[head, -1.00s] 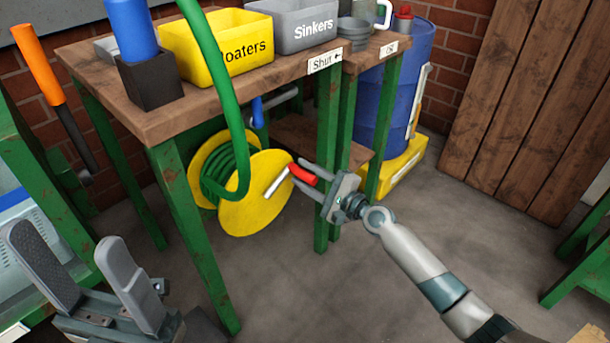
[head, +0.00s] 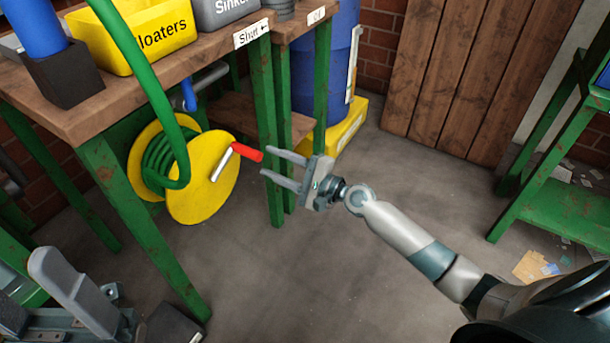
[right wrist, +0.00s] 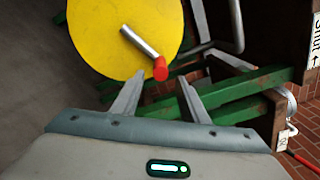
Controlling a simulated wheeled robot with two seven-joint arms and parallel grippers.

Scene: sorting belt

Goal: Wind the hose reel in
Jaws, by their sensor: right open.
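The hose reel (head: 215,196) has yellow discs and a green hose (head: 158,160) wound on its drum, and hangs under the wooden bench. Its crank has a bare metal rod (head: 221,165) and a red handle (head: 248,153). My right gripper (head: 267,161) is open and empty, its fingertips just right of the red handle's end.
The bench (head: 85,122) carries a yellow bin (head: 130,50) and a grey bin (head: 222,12). Its green legs (head: 264,150) stand close to my right gripper. A blue drum (head: 325,70) stands behind. Floor (head: 300,270) is clear in front.

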